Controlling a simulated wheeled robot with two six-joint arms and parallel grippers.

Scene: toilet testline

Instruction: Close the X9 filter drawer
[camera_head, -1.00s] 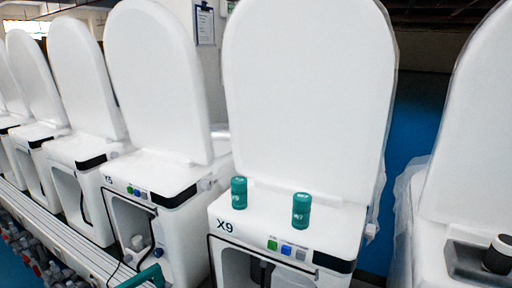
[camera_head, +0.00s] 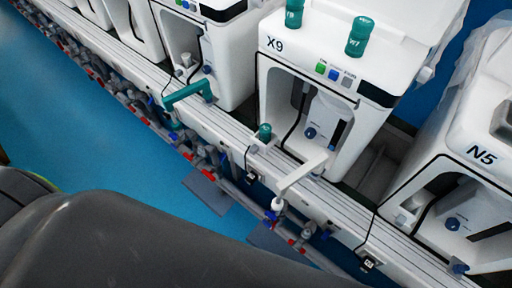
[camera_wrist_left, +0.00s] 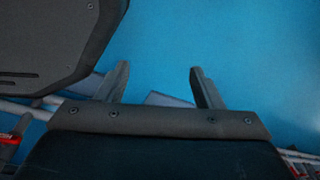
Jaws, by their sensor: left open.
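The X9 unit (camera_head: 274,62) is a white toilet test station in the upper middle of the head view, labelled X9 on its front. Its open front bay holds a white insert (camera_head: 326,112) with a blue knob (camera_head: 310,132) and a dark slot. A flat white piece (camera_head: 302,174) sticks out over the rail in front of the bay; I cannot tell whether it is the filter drawer. My left gripper (camera_wrist_left: 160,82) is open and empty in the left wrist view, over blue floor. Neither gripper shows in the head view.
A metal rail (camera_head: 235,130) with pipes and red and blue fittings runs along the stations. Two teal cylinders, one marked W7 (camera_head: 358,36), stand on X9. The N5 unit (camera_head: 468,140) is at right. Blue floor (camera_head: 90,150) is clear.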

